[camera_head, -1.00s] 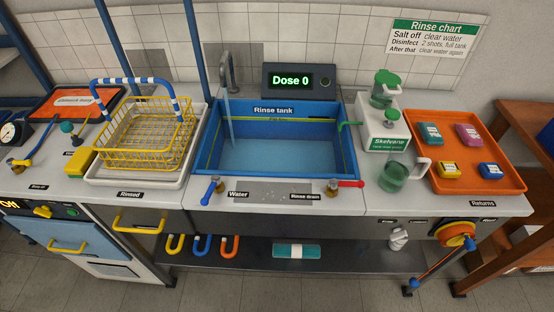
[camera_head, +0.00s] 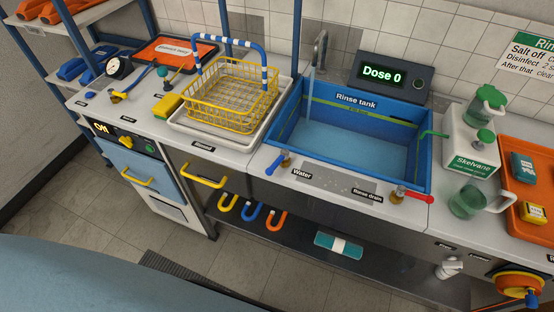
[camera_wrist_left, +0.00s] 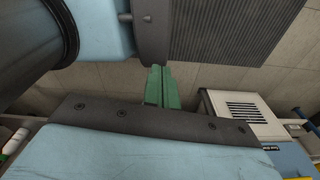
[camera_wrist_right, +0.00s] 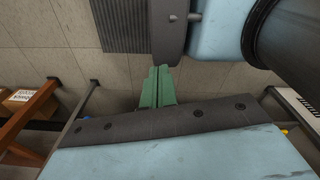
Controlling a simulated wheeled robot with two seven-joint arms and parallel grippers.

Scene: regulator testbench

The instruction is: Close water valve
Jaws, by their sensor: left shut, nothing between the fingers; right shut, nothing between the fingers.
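The water valve (camera_head: 281,161) with its blue lever sits on the counter at the front left of the blue rinse tank (camera_head: 350,162), beside the "Water" label. Water runs from the grey tap (camera_head: 319,50) into the tank, which holds water. The red-handled rinse drain valve (camera_head: 410,194) is at the tank's front right. My left gripper (camera_wrist_left: 158,88) shows green fingers pressed together and empty, over the floor. My right gripper (camera_wrist_right: 156,88) is likewise shut and empty. Neither gripper shows in the head view, so both are away from the valve.
A yellow basket (camera_head: 232,95) stands in a white tray left of the tank. The Skelvane dispenser (camera_head: 470,145), a green jug (camera_head: 470,200) and an orange tray (camera_head: 515,180) are to the right. Yellow handle (camera_head: 203,181) juts from the counter front.

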